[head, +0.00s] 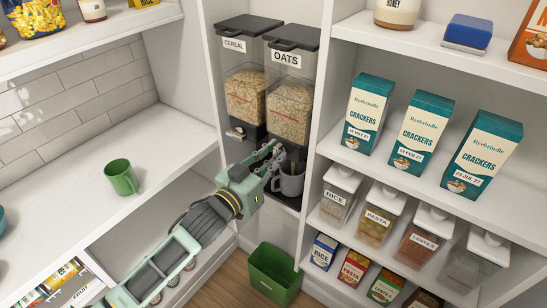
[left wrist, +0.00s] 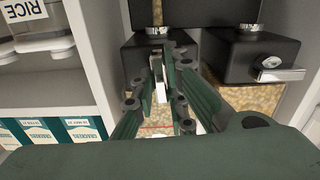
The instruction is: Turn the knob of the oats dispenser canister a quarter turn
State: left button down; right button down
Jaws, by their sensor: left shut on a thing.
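The oats dispenser canister (head: 289,105) is clear with a black lid and stands at the right of the cereal dispenser (head: 244,92) in the narrow bay. My left gripper (head: 274,153) is at the front of the oats dispenser's black base. In the left wrist view, the left gripper (left wrist: 165,85) is shut on the oats knob, whose pale metal handle (left wrist: 161,92) shows between the fingers, its long side running up and down the picture. The fingers hide the rest of the knob. My right gripper is out of view.
The cereal knob (left wrist: 278,71) is close beside, its handle lying sideways. A grey mug (head: 291,184) stands below the oats dispenser, near my gripper. A green bin (head: 274,276) is on the floor below. Shelves with cracker boxes (head: 423,133) and jars (head: 378,212) bound the right side.

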pick_arm(q)
jog(key=shift+r+m, duration=0.2)
jog(key=shift+m, duration=0.2)
jog(key=c, duration=1.8)
grip_release()
jog(key=shift+o, duration=0.2)
jog(key=shift+w+f, duration=0.1)
jog(key=shift+f, duration=0.05)
jog(key=shift+d, duration=0.1)
jog(key=v, duration=1.2)
